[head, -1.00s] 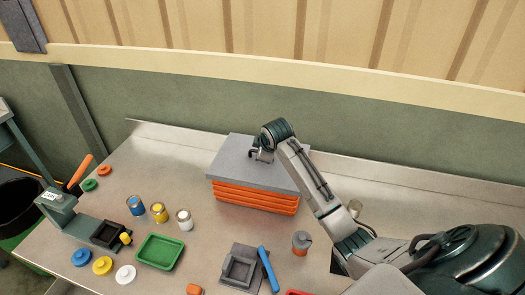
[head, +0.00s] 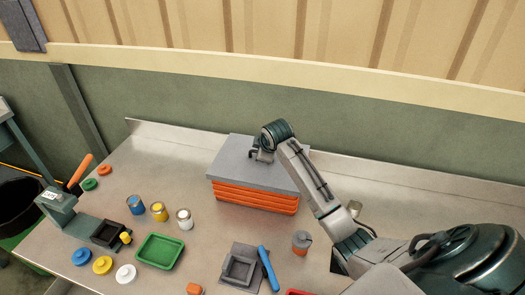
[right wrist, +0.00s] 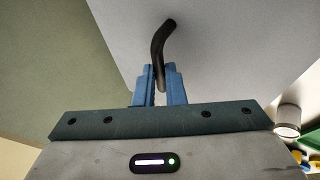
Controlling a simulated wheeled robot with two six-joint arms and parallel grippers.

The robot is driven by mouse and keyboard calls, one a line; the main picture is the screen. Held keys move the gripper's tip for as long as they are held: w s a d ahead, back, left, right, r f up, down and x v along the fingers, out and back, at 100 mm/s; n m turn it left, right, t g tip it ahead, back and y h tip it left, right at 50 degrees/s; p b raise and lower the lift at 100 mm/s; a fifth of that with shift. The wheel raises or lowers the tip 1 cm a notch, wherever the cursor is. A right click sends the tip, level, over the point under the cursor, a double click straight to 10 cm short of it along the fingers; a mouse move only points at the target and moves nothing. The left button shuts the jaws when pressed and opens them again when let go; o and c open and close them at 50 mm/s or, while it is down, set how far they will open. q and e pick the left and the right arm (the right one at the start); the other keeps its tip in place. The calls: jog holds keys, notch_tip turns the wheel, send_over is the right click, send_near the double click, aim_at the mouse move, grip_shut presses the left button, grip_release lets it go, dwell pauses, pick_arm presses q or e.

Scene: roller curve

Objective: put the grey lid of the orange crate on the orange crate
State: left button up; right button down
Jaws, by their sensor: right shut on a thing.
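The grey lid (head: 233,158) lies over the top of the orange crate (head: 255,199) at the back of the table. It covers the crate's opening in the head view. Its grey surface (right wrist: 225,40) also fills much of the right wrist view, with a dark bent handle (right wrist: 162,42) standing on it. My right gripper (head: 259,156) is at the lid's top, and in the right wrist view its blue fingers (right wrist: 160,84) are shut on the handle. Whether the lid is fully seated at every edge cannot be told. My left gripper is not in view.
Blue, yellow and white pots (head: 159,212) stand left of the crate. A green tray (head: 160,251), a grey fixture (head: 240,268) with a blue stick (head: 268,268), and a grey-topped orange container (head: 301,242) are in front. A lever press (head: 62,215) stands at the left.

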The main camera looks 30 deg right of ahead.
jog(key=shift+f, duration=0.75)
dwell(0.8)
jog(key=c, duration=0.9)
grip_release()
jog(key=shift+o, duration=0.2)
notch_tip(320, 180, up, 9)
dwell(1.0)
dwell(0.6)
